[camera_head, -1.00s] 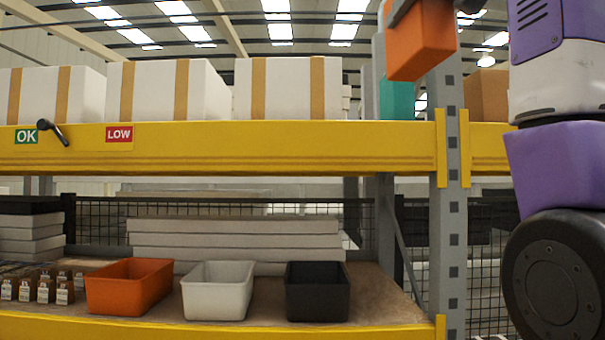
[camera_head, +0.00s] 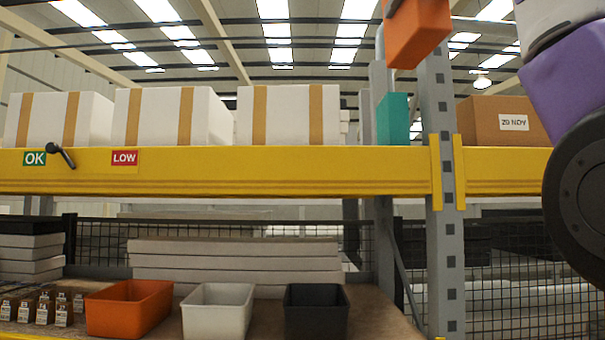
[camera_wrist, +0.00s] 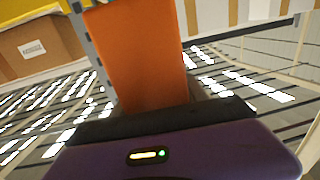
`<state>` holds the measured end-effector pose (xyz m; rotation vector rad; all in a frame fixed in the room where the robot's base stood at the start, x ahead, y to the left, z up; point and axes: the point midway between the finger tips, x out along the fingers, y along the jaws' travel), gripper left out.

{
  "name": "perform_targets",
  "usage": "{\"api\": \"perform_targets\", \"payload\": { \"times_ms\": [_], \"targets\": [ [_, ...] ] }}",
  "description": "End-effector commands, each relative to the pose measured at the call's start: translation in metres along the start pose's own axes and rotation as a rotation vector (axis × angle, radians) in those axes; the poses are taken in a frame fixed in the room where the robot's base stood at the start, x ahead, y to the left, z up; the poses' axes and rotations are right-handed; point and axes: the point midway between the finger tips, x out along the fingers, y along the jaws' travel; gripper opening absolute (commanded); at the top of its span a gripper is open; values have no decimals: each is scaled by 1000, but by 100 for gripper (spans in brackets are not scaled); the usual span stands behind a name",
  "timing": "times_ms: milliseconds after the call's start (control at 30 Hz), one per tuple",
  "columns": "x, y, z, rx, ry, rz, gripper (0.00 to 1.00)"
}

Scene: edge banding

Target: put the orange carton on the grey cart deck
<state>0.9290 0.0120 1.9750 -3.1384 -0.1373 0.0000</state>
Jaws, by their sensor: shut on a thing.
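The orange carton (camera_head: 418,34) hangs high at the upper right of the head view, in front of the rack's grey upright. It also fills the middle of the wrist view (camera_wrist: 138,58), held at my gripper (camera_wrist: 150,118). My gripper is shut on the carton; its fingertips are mostly hidden behind the carton and cut off by the frame's top edge in the head view. The grey cart deck is not in view.
A yellow rack beam (camera_head: 250,172) carries white taped boxes (camera_head: 288,115), a teal box (camera_head: 393,118) and a brown carton (camera_head: 503,121). Below stand an orange bin (camera_head: 129,308), a white bin (camera_head: 217,311) and a black bin (camera_head: 316,311). The grey upright (camera_head: 440,220) is close behind the held carton.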

Motion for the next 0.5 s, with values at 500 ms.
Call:
{"api": "perform_targets", "payload": {
  "times_ms": [500],
  "targets": [
    [72,10,74,0,-1,20,0]
  ]
}}
